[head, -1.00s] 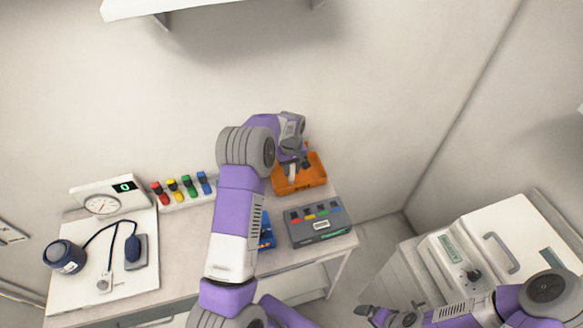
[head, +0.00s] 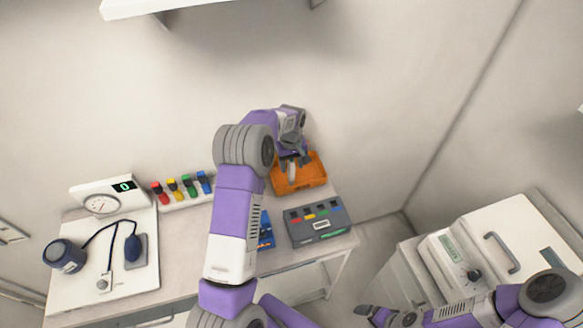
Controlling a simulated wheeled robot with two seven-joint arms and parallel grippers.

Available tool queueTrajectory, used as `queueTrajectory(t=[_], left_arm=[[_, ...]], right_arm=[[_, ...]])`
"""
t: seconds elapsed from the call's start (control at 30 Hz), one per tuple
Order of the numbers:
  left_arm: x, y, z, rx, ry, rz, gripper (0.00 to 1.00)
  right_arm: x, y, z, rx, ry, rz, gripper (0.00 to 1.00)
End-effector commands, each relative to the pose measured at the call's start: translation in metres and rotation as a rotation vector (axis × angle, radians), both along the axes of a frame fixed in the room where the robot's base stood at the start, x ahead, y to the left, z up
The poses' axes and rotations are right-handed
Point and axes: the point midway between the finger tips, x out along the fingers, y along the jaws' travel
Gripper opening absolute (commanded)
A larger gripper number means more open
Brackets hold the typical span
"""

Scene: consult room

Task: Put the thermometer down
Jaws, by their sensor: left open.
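An orange tray (head: 316,181) stands at the back right of the table. My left gripper (head: 294,160) is over the tray, pointing down, with its jaws open. A small pale piece, which looks like the thermometer (head: 292,172), shows just below the fingers, inside the tray's outline. I cannot tell whether it touches the tray floor or a finger. Part of the tray is hidden behind my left wrist. My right gripper (head: 374,314) is low at the bottom right, away from the table, and its jaws are too small to read.
A grey box with coloured tabs (head: 318,224) stands in front of the tray, and a blue item (head: 265,231) is partly hidden by my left arm. A rack of coloured bottles (head: 183,190), a scale (head: 103,202) and a blood-pressure cuff (head: 64,256) are at the left. A white machine (head: 505,240) is at the right.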

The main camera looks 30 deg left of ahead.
Motion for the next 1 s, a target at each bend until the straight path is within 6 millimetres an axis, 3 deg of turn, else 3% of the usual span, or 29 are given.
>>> queueTrajectory(t=[0.2,0.43,0.6,1.0], left_arm=[[0.001,0.0,0.051,0.0,-0.005,-0.001,0.55],[0.0,0.0,0.088,-0.001,-0.002,-0.001,0.55],[0.0,0.0,0.098,-0.001,0.001,0.0,0.55],[0.0,0.0,0.099,-0.001,0.001,0.0,0.55]], right_arm=[[0.0,0.0,-0.003,0.0,0.0,0.0,1.0],[0.0,0.0,-0.003,0.0,0.001,0.0,1.0],[0.0,0.0,-0.003,0.0,0.001,0.0,1.0],[0.0,0.0,-0.003,0.0,0.001,0.0,1.0]])
